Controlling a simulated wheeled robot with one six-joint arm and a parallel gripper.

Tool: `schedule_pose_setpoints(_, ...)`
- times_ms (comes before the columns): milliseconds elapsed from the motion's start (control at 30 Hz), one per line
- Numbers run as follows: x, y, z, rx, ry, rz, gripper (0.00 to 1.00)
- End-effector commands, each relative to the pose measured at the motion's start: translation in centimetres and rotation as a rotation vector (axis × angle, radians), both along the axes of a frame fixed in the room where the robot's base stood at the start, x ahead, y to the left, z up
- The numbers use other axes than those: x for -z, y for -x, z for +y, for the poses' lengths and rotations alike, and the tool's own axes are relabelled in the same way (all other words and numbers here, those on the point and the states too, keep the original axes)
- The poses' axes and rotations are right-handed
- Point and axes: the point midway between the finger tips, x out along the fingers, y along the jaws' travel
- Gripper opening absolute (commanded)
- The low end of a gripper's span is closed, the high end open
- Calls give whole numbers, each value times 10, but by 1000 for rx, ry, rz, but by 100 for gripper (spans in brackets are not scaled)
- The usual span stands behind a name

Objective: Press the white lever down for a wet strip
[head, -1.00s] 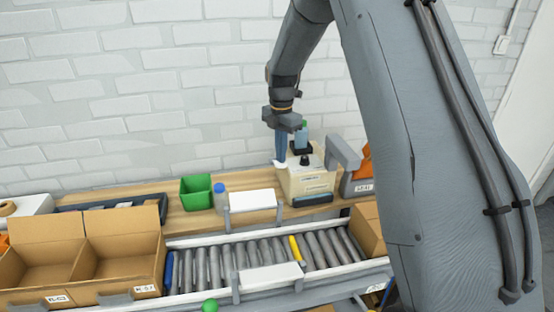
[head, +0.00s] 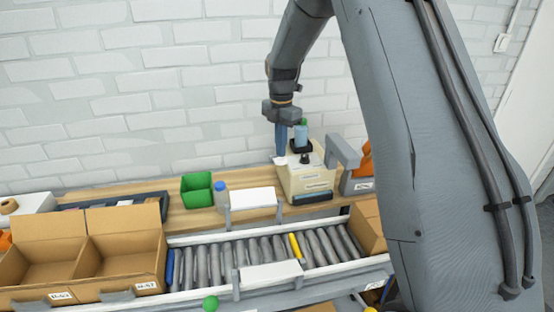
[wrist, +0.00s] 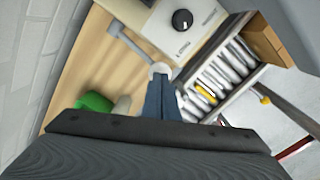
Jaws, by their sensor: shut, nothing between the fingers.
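The cream tape dispenser (head: 308,182) stands on the wooden bench; its black knob (head: 304,158) also shows in the wrist view (wrist: 182,19). In the wrist view a grey bar (wrist: 128,42) runs from beside the dispenser to a round white lever end (wrist: 160,70). My gripper (head: 281,153) is shut and empty, pointing down at the dispenser's left side. Its blue fingers (wrist: 161,84) end right at the white knob in the wrist view. Whether they touch it I cannot tell. In the head view the lever is mostly hidden by the fingers.
A green bin (head: 196,190) and a blue-capped bottle (head: 220,196) stand left of the dispenser. A grey machine with an orange part (head: 358,182) is at its right. A roller conveyor (head: 250,252) runs in front, with open cardboard boxes (head: 123,262) at left. The brick wall is behind.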

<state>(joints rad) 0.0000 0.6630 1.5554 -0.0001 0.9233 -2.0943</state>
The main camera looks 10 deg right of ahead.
Motion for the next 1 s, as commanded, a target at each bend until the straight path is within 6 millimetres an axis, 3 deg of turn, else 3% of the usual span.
schedule_pose_setpoints(233,-8,0,0,0,0,-1,0)
schedule_pose_setpoints(700,-49,0,0,0,0,-1,0)
schedule_pose_setpoints(1000,-50,0,0,0,0,0,0)
